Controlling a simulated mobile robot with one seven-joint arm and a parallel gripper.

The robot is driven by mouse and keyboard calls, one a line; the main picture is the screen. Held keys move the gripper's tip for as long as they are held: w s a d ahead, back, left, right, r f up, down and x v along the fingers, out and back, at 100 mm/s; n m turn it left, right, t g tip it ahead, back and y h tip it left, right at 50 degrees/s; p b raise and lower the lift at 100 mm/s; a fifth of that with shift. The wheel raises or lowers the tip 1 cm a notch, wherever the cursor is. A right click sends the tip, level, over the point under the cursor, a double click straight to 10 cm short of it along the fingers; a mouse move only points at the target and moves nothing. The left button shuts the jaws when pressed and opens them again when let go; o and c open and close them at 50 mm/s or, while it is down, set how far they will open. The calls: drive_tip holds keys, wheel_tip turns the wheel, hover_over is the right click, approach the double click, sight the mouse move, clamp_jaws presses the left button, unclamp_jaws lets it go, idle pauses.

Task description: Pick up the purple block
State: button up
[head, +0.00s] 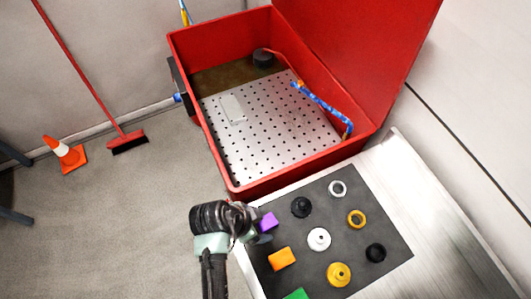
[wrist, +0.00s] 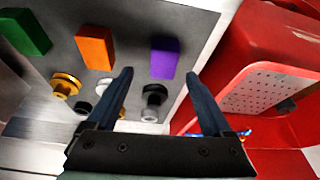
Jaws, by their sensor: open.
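The purple block (head: 268,222) lies near the left edge of the dark mat (head: 377,216), close to the red bin, in the head view. It also shows in the wrist view (wrist: 165,58), ahead of the fingertips and between their lines. My gripper (head: 258,237) hovers just to the left of the block in the head view, with the arm partly in front of it. In the wrist view my gripper (wrist: 159,80) has its two dark fingers spread apart with nothing between them. The gap between fingertips and block is hard to judge.
An orange block (head: 281,259) and a green block (head: 297,294) lie on the mat, with several black, white and yellow round parts. The red bin (head: 288,174) with a perforated tray and raised lid stands behind. A cone (head: 66,152) and broom (head: 128,141) are on the floor at left.

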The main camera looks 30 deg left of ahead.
sight(265, 223)
drive_tip(key=shift+a+p+x, duration=0.15)
drive_tip(key=shift+p+x, duration=0.15)
drive_tip(key=shift+x, duration=0.95)
drive_tip(key=shift+a+p+x, duration=0.15)
drive_tip(key=shift+p+x, duration=0.1)
drive_tip(key=shift+x, duration=0.95)
drive_tip(key=shift+w, duration=0.1)
clamp_jaws()
